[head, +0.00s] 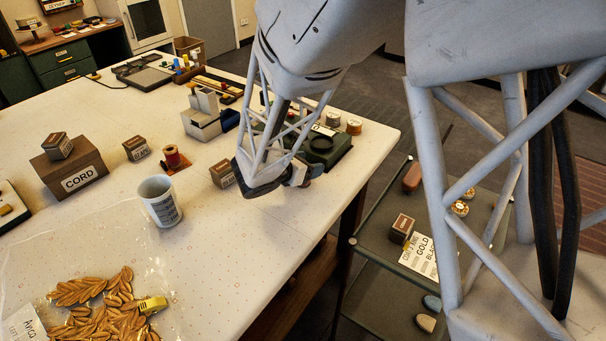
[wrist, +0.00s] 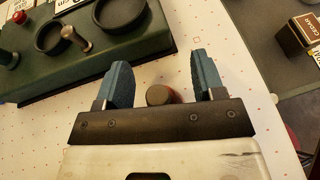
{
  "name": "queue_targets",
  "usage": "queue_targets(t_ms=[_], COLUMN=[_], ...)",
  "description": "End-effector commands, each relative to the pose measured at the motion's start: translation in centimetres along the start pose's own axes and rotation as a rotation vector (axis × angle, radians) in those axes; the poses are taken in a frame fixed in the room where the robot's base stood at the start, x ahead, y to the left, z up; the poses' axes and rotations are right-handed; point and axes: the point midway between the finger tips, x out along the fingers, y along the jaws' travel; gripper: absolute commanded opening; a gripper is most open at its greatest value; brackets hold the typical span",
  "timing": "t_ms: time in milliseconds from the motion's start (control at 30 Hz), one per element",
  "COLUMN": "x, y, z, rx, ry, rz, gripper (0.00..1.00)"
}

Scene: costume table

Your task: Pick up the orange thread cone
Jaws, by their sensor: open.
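My gripper (head: 282,183) is low over the right side of the white table, close to its edge, in front of the green tray. In the wrist view its two blue fingers (wrist: 163,72) stand apart. A small round-topped, brownish-orange thing (wrist: 161,95) shows between them near the finger bases, partly hidden by the gripper's dark bar. It may be the orange thread cone, but too little shows to be sure. I cannot tell whether a finger touches it. In the head view my gripper and arm hide this spot.
The green tray (wrist: 105,72) with round rings and posts is beside the left finger. A small brown box (head: 221,175) stands close left of my gripper. A white cup (head: 158,202), a red spool (head: 175,159) and the CORD box (head: 72,172) are further left. A lower shelf (head: 385,255) lies right.

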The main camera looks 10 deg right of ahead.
Motion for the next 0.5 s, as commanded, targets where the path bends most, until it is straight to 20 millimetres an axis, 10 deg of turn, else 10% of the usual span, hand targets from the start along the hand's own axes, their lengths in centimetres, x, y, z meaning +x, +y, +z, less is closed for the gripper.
queue_targets(t_ms=[367,500], x=[0.00,0.00], y=[0.00,0.00], z=[0.00,0.00], rx=[0.000,0.000], ry=[0.000,0.000], rz=[0.000,0.000], gripper=[0.12,0.09])
